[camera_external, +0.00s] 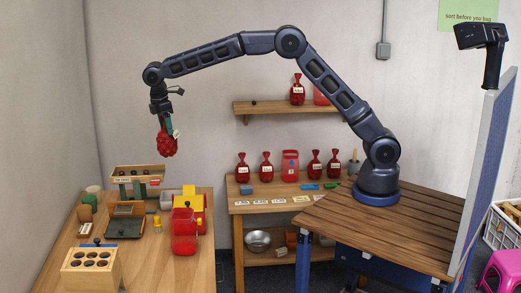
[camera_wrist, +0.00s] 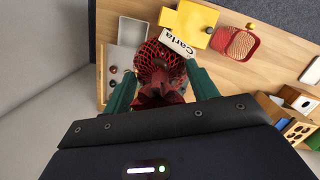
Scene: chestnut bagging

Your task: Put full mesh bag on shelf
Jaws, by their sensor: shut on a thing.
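A full red mesh bag (camera_external: 168,143) with a white tag hangs from my gripper (camera_external: 168,119) above the left table. My gripper is shut on the bag's gathered neck, partly hidden by the wrist. The wooden wall shelf (camera_external: 262,107) is to the right of my gripper at the back.
A lower bench (camera_external: 275,208) holds several red bags, a red container (camera_external: 290,166) and paper cards. The left table (camera_external: 150,265) holds a raised wooden tray (camera_external: 137,172), a yellow device (camera_external: 190,199), a red basket (camera_external: 184,235) and a block with holes (camera_external: 92,266). The shelf's left half is mostly clear.

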